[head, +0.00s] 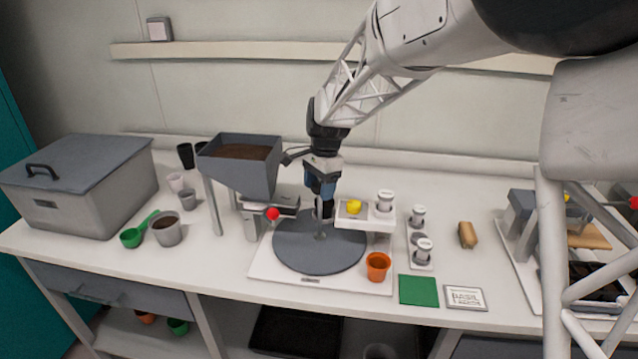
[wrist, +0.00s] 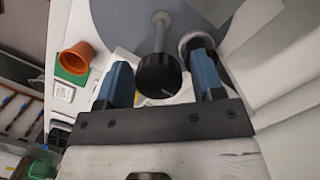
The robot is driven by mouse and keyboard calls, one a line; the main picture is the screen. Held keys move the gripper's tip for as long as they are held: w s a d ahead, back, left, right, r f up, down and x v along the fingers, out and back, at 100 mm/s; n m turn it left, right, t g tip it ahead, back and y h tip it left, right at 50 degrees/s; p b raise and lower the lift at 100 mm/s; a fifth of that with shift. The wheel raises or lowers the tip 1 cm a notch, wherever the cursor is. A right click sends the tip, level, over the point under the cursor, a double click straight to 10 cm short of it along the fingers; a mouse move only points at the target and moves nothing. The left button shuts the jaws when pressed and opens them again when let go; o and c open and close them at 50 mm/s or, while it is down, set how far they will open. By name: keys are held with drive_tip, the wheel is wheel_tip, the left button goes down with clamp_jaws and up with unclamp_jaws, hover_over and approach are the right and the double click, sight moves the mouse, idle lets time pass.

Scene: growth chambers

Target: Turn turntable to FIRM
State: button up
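The turntable (head: 300,255) is a dark grey disc on a white base plate (head: 268,268), in the middle of the bench in the head view. It also shows at the top of the wrist view (wrist: 118,22). A metal post with a black knob (wrist: 157,76) rises from it. My gripper (head: 322,202) points down over the disc. In the wrist view its blue fingers (wrist: 161,64) are apart, one on each side of the knob, with narrow gaps. I cannot read any FIRM mark; the small label (head: 312,281) on the base is too small.
A soil hopper (head: 237,168) stands close left of my gripper, with a red ball knob (head: 273,213) below. A white stand (head: 365,224) with a yellow piece is close right. An orange pot (head: 377,266) sits at the base's right corner. A green mat (head: 418,290) lies beyond.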

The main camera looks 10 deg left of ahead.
drive_tip(key=shift+r, duration=0.1)
drive_tip(key=shift+r, duration=3.35)
drive_tip(key=shift+c, duration=0.2)
